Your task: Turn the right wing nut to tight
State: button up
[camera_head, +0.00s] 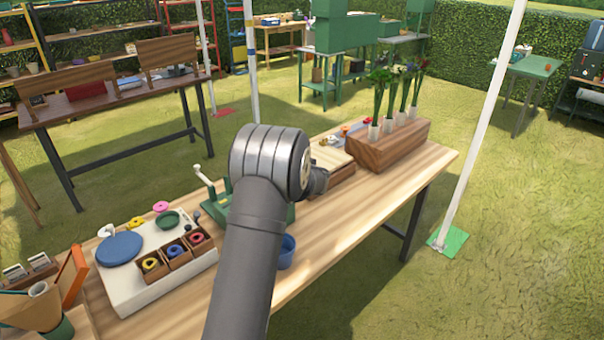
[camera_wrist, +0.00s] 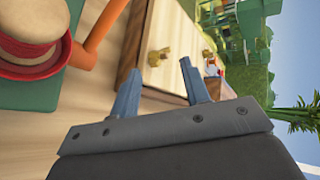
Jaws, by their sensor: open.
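In the wrist view a pale wooden press board (camera_wrist: 165,80) carries two small brass wing nuts. One wing nut (camera_wrist: 158,56) shows just beyond the gap between my fingertips. The other wing nut (camera_wrist: 207,54) is farther right in that view, past the right finger. I cannot tell from the views which is the right one. My gripper (camera_wrist: 158,67) is open and empty, its two blue-grey fingers apart, and no contact with a nut shows. In the head view the press (camera_head: 340,172) is partly hidden behind my arm, and my fingers are hidden there.
A wooden block with flower tubes (camera_head: 390,147) stands beyond the press. A green device (camera_head: 212,205), a blue cup (camera_head: 287,252) and a white tray with tape rolls (camera_head: 140,285) stand nearer. A red-rimmed round stack (camera_wrist: 30,45) and orange rod (camera_wrist: 95,35) are left in the wrist view.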

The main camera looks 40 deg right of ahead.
jog(key=s+f+n+g, duration=0.25)
jog(key=s+n, duration=0.35)
jog(key=n, duration=0.5)
jog(key=s+d+r+n+h, duration=0.1)
jog(key=s+r+n+h, duration=0.2)
jog(key=n, duration=1)
jog(key=s+d+r+n+h, duration=0.15)
jog(key=r+n, duration=0.35)
jog(key=n, duration=0.8)
jog(key=w+a+r+n+t+y, duration=0.25)
jog(key=a+n, duration=0.45)
jog(key=n, duration=1.1)
notch_tip(320, 180, down, 6)
jog(key=shift+n+t, duration=0.3)
jog(key=shift+t, duration=0.1)
jog(key=x, duration=1.7)
jog(key=shift+f, duration=0.25)
grip_shut()
jog(key=shift+w, duration=0.1)
